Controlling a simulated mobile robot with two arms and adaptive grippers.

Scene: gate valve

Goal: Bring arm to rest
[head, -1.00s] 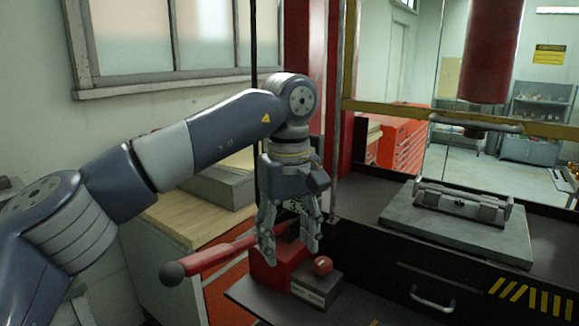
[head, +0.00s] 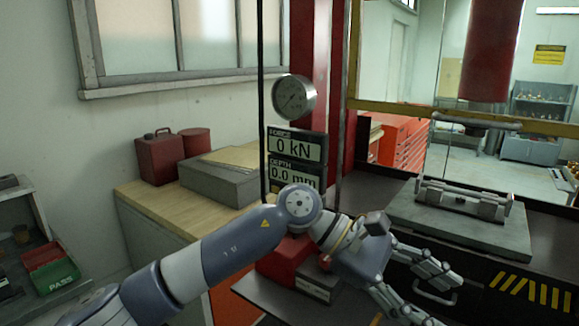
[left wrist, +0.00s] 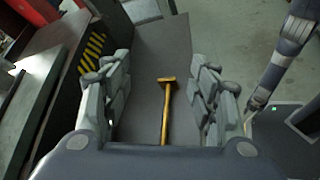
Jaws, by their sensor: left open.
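My left arm reaches in from the lower left of the head view. Its left gripper (head: 440,298) points down and to the right, in front of the press's drawer front, with its fingers apart and nothing between them. In the left wrist view the left gripper (left wrist: 150,72) is also open, with fingers on both sides of the picture. A yellow-handled tool (left wrist: 165,112) lies below and between them on a dark flat surface (left wrist: 150,45), apart from the fingers.
A gauge (head: 293,96) and force display (head: 297,147) stand behind the arm. A fixture plate (head: 465,235) lies right of it. A red can (head: 160,157) and a grey block (head: 220,181) sit on the wooden bench. A red block (head: 285,258) is partly hidden by my arm.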

